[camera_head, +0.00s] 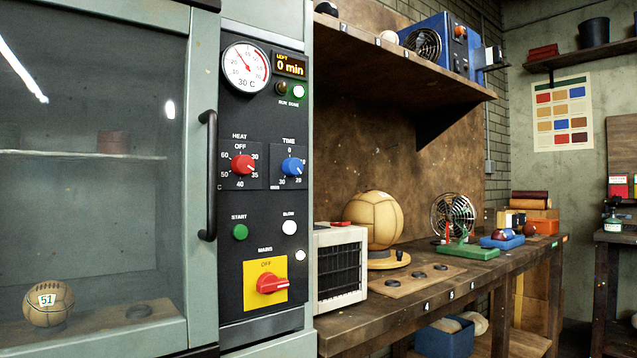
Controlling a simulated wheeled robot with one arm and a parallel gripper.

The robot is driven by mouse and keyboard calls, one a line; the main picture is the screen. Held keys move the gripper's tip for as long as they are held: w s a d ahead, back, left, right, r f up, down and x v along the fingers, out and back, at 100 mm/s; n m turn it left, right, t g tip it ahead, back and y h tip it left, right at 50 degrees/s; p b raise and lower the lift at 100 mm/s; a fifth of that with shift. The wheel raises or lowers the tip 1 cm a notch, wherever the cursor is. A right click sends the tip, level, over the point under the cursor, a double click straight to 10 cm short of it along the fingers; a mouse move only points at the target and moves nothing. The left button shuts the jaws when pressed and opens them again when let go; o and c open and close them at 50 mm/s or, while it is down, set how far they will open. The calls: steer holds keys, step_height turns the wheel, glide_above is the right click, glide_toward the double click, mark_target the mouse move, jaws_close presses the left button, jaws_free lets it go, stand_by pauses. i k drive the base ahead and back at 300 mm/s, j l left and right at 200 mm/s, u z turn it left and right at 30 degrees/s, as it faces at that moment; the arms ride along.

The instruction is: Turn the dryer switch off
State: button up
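The dryer cabinet (190,120) fills the left, with a glass door and a black control panel (225,255). Low on the panel, a red rotary mains switch (271,284) sits on a yellow plate (252,297). Its handle lies roughly level, and "OFF" is printed above it. A small white lamp (300,255) beside the plate looks lit. The gauge (246,67) is marked 30 C. My gripper is not in view.
A black door handle (208,175) sticks out left of the panel. Above the mains switch are the red heat knob (243,165), blue time knob (292,166), green start button (240,232) and white blow button (289,227). A workbench (400,310) with a white heater (340,266) adjoins at right.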

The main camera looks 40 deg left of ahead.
mark_target(268, 284)
steer(key=u, duration=1.9)
